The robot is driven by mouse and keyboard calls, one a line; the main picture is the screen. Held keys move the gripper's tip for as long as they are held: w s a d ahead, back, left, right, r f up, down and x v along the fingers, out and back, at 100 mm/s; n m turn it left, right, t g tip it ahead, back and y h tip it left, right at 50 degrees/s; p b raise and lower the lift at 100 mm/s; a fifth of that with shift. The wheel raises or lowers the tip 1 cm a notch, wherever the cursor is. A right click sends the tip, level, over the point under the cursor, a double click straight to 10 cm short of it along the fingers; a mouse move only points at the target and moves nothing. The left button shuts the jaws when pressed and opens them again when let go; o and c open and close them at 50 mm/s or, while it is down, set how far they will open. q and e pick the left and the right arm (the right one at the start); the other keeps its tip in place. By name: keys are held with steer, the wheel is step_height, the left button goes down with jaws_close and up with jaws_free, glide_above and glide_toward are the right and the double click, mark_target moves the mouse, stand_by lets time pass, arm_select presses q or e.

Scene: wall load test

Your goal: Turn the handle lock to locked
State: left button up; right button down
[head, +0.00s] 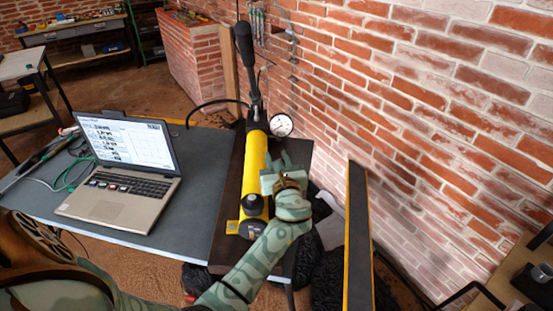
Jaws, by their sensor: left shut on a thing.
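A yellow hand pump (255,160) with a long black lever handle (244,50) lies on a dark board at the table's right end. The lever stands up at the far end of the pump. A black knob (254,206) sits on the near end. I cannot make out whether that part is the handle lock, nor the lock's position. My right gripper is not in view.
A round pressure gauge (281,125) stands right of the pump's far end. An open laptop (120,170) and cables are on the grey table (195,185) to the left. A brick wall (450,110) closes the right side. A narrow yellow-edged panel (359,240) stands right of my gripper.

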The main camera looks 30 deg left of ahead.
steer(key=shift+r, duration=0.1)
